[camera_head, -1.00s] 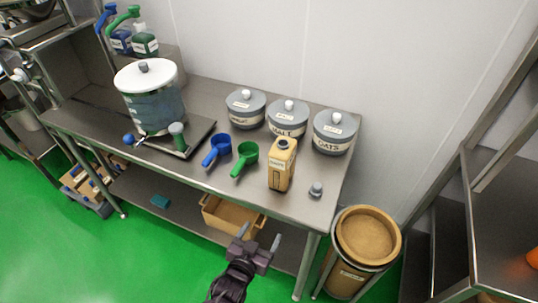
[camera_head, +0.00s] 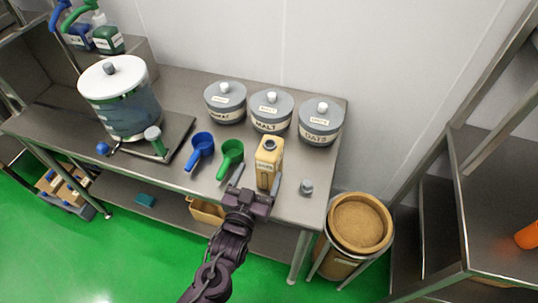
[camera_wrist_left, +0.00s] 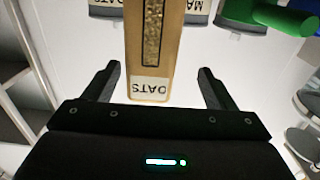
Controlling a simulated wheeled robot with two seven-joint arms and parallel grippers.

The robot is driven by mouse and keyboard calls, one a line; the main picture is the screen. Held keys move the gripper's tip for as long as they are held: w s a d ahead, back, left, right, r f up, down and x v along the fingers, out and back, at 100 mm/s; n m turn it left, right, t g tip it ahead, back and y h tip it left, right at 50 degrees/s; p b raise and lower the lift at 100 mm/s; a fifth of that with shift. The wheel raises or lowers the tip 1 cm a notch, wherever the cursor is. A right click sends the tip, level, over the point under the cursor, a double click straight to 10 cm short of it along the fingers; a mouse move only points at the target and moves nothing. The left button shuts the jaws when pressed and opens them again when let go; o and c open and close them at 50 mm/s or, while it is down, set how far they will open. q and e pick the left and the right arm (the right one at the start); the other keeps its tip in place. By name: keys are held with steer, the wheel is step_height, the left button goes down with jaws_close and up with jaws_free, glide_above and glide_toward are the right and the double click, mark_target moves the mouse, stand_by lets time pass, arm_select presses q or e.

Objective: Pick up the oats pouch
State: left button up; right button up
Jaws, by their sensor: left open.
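The oats pouch (camera_head: 268,160) is a tan upright pack with a dark round top opening and a pale label. It stands near the front edge of the steel table (camera_head: 180,95). In the left wrist view the pouch (camera_wrist_left: 152,50) lies ahead, between the lines of the two fingers, its label upside down. My left gripper (camera_head: 257,182) is open and empty. Its fingers (camera_wrist_left: 160,85) reach to the near side of the pouch, and I cannot tell if they touch it. My right gripper is not in view.
Close by are a green scoop (camera_head: 230,158), a blue scoop (camera_head: 201,150) and a small grey stopper (camera_head: 306,187). Grey canisters, including the OATS canister (camera_head: 320,122), stand behind. A bin (camera_head: 358,224) stands right of the table.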

mark_target(270, 158)
arm_select(q)
steer(key=shift+w+d+r, duration=0.1)
steer(key=shift+w+d, duration=0.15)
steer(key=shift+w, duration=0.25)
steer(key=shift+w+d+r, duration=0.1)
steer(key=shift+w+d, duration=0.1)
steer(key=p+x, duration=0.1)
steer(key=x, duration=0.1)
steer(key=p+x, duration=0.1)
steer(key=x, duration=0.1)
steer(key=shift+d, duration=0.4)
steer(key=shift+w+f, duration=0.2)
steer(key=shift+w, duration=0.1)
steer(key=shift+d, duration=0.1)
steer(key=c, duration=1.4)
steer(key=shift+w+r, duration=0.1)
steer(key=shift+c, duration=0.4)
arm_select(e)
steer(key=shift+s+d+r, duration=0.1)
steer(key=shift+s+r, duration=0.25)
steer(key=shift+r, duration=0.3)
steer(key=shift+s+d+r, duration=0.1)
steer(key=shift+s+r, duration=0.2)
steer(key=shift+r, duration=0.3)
